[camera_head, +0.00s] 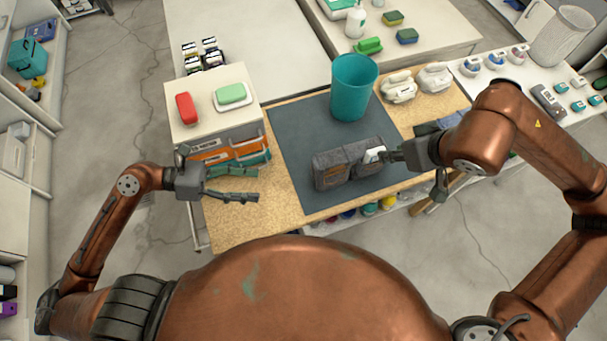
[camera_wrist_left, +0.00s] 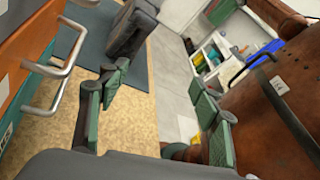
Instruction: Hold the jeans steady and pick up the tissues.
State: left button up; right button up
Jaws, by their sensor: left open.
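The jeans (camera_head: 331,172) are a dark grey folded bundle standing on the blue-grey mat, with a brownish patch on the front. A dark grey shape at the top of the left wrist view looks like the jeans (camera_wrist_left: 128,32). A small white packet, which looks like the tissues (camera_head: 372,155), shows at the top right of the jeans. My right gripper (camera_head: 386,156) is at this packet from the right; its fingers are too small and overlapped to read. My left gripper (camera_head: 256,185) is open and empty, left of the jeans and apart from them; it also shows in the left wrist view (camera_wrist_left: 160,76).
A teal bin (camera_head: 353,90) stands on the mat (camera_head: 290,135) behind the jeans. A white-topped drawer unit (camera_head: 212,112) with orange and teal fronts stands close behind my left gripper. The mat's front left is clear.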

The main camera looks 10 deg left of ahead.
pick_arm(q)
jog(key=m+t, duration=0.1)
send_near(313, 173)
jog(key=s+d, duration=0.2)
jog(key=shift+s+d+r+h, duration=0.2)
jog(key=shift+d+h, duration=0.1)
jog(key=shift+h, duration=0.1)
jog(key=w+d+f+t, duration=0.2)
jog(key=d+t, duration=0.1)
jog(key=shift+w+d+t, duration=0.25)
jog(key=shift+w+t, duration=0.05)
jog(key=shift+w, duration=0.1)
jog(key=shift+w+d+f+t, duration=0.2)
jog(key=shift+w+d+t, duration=0.05)
jog(key=shift+w+t, duration=0.15)
jog(key=shift+x, duration=3.95)
jog(key=shift+f, duration=0.1)
